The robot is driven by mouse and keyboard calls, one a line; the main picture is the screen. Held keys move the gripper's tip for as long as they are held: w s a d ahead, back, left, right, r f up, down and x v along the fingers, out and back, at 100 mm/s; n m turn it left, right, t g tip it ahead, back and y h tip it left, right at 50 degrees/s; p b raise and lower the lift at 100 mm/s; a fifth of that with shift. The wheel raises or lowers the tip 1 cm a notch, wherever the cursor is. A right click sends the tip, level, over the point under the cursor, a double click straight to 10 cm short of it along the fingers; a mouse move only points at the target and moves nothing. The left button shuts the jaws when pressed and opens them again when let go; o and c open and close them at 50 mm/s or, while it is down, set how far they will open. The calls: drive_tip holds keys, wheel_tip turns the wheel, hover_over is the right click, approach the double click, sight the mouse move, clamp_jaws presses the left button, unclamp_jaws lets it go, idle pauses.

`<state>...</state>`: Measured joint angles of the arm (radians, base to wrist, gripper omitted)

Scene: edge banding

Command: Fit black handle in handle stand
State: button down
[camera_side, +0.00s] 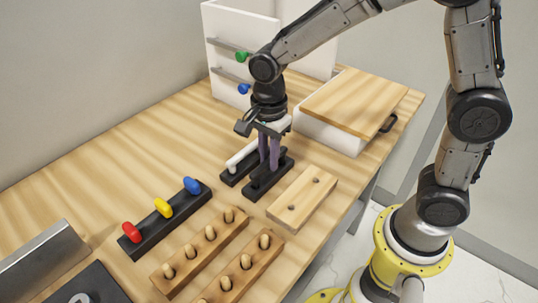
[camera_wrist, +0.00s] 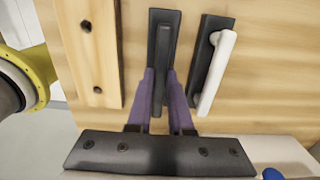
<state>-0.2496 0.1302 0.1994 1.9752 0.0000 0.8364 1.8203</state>
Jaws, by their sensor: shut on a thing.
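My gripper (camera_side: 268,165) points down with its purple fingers over the nearer black handle stand (camera_side: 260,190). In the wrist view my gripper (camera_wrist: 162,88) has its fingers on either side of the black handle (camera_wrist: 161,65), shut on it. The handle lies lengthwise along its black stand (camera_wrist: 165,15), roughly in line with it. Black on black, I cannot tell whether the handle's ends sit fully in the stand. In the side view the fingers hide much of the handle.
A white handle (camera_wrist: 218,70) sits in a second black stand (camera_wrist: 202,60) alongside. A wooden block with two holes (camera_side: 302,198) lies on the other side. A rack with red, yellow and blue knobs (camera_side: 165,218), pegged wooden blocks (camera_side: 200,252) and a wooden-topped box (camera_side: 355,105) stand around.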

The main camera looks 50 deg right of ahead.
drive_tip(key=shift+f, duration=0.25)
idle(0.3)
drive_tip(key=c, duration=0.7)
unclamp_jaws()
drive_tip(key=shift+c, duration=0.2)
drive_tip(key=shift+r, duration=0.15)
drive_tip(key=shift+r, duration=2.4)
